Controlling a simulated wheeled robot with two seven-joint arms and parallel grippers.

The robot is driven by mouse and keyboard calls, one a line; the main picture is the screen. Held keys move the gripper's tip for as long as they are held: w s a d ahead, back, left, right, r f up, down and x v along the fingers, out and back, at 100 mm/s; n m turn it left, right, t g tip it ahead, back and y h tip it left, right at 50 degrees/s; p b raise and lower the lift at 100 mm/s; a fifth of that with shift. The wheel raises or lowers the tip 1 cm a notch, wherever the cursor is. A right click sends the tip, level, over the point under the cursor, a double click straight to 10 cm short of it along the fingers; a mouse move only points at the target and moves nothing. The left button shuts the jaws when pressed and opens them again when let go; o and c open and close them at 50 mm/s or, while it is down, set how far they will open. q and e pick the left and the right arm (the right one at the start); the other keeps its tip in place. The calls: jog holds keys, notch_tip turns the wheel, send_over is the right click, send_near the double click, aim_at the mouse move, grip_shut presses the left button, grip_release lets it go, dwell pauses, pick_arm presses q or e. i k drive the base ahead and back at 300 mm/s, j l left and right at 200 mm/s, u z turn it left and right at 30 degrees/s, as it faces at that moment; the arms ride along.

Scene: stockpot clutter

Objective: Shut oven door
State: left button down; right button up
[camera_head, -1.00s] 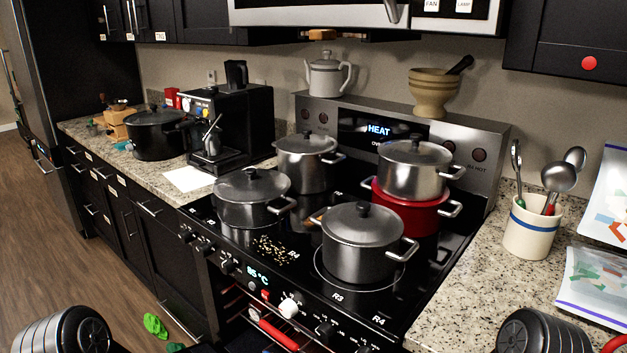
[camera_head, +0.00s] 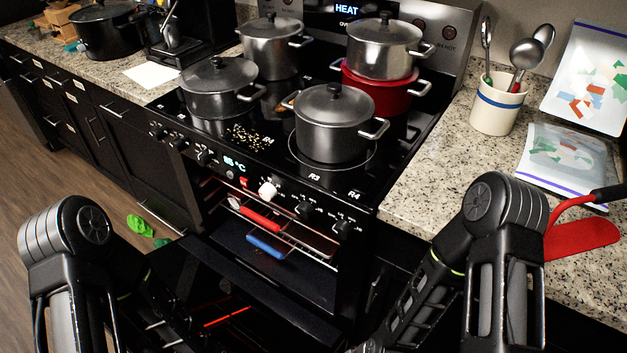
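The oven door (camera_head: 262,318) hangs open below the stove front, a dark panel at the bottom of the view with an orange streak on it. The oven (camera_head: 300,262) shows its open cavity above the door, with wire racks inside. A red-handled thing (camera_head: 261,219) and a blue-handled thing (camera_head: 264,246) are at the cavity's mouth. My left arm comes down at the lower left and my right arm at the lower right, on either side of the door. Both grippers are outside the picture, so their contact with the door cannot be seen.
A utensil crock (camera_head: 497,108) and a red utensil (camera_head: 582,238) are on the right counter. Green items (camera_head: 140,226) lie on the floor at left.

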aim_at(245, 312)
jog(key=k+j+z, duration=0.15)
jog(key=j, duration=0.25)
jog(key=k+j+z, duration=0.15)
jog(key=j, duration=0.25)
jog(key=k+j+z, duration=0.2)
jog(key=j, duration=0.2)
jog(key=k+j+z, duration=0.15)
jog(key=j, duration=0.25)
jog(key=k+j+z, duration=0.15)
jog(key=k+j, duration=0.05)
jog(key=j, duration=0.1)
